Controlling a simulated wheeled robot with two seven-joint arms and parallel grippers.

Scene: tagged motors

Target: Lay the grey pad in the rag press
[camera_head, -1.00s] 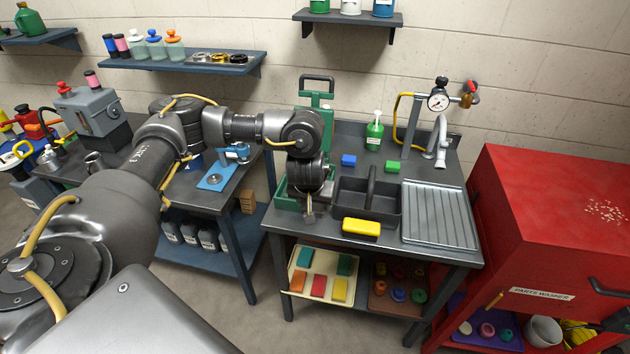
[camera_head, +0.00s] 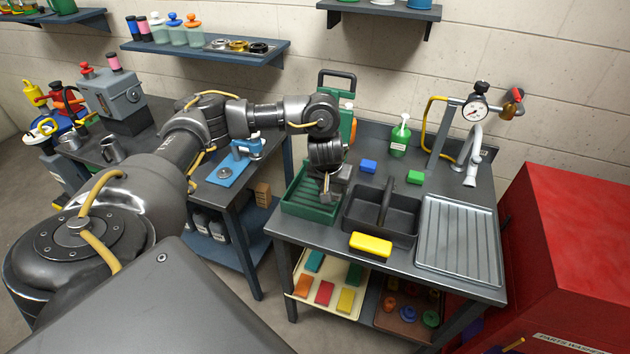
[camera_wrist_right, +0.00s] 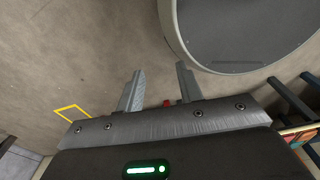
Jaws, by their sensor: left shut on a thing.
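The rag press (camera_head: 297,196) is a green ribbed tray with an upright green frame and dark handle behind it, at the left of the dark workbench. My left gripper (camera_head: 326,197) points down over the right part of this tray. It is shut on a small grey thing that looks like the grey pad (camera_head: 341,179), mostly hidden by the fingers and wrist. I cannot tell whether the pad touches the tray. My right gripper (camera_wrist_right: 160,90) is open and empty in the right wrist view, away from the bench.
A grey drainboard (camera_head: 459,238) lies at right.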

